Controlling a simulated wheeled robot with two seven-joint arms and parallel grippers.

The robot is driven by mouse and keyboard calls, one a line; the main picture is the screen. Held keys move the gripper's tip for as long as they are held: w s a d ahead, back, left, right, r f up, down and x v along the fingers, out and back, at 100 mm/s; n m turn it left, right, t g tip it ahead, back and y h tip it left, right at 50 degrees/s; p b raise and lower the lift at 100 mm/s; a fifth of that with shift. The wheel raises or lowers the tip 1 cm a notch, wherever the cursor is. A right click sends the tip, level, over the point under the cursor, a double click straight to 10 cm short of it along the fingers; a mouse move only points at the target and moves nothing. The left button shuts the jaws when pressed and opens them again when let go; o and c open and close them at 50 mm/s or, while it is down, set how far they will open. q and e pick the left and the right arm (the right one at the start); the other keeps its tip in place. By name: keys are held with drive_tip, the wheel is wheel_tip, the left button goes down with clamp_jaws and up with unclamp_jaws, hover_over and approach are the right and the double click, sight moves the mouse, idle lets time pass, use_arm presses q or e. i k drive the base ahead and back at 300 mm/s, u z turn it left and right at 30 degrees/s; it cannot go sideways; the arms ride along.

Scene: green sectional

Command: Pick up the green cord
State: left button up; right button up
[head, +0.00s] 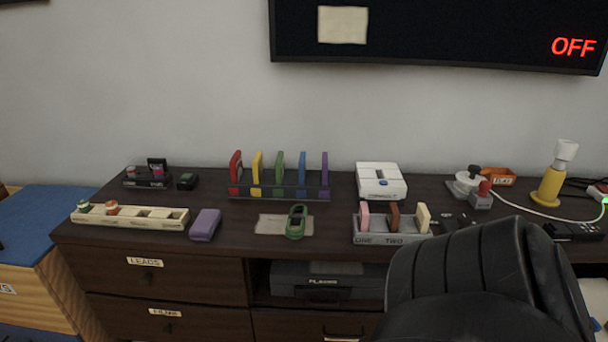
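A green looped thing, which looks like the green cord (297,222), lies on the dark cabinet top near its front edge, partly over the right end of a flat beige mat (272,224). A smaller rolled item with green on it (83,205) sits in the left end of a cream compartment tray (160,218); I cannot tell whether it is a cord. Neither of my grippers shows in the head view.
A purple block (205,225) lies left of the mat, and a grey slotted holder (386,237) stands to its right. A rack of coloured cases (279,192) and a white console (380,181) stand behind. A joystick (470,186) and yellow lamp (551,184) are at right.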

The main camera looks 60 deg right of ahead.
sight(294, 219)
drive_tip(key=u, duration=5.55)
drive_tip(key=k, duration=1.75)
drive_tip(key=u, duration=0.25)
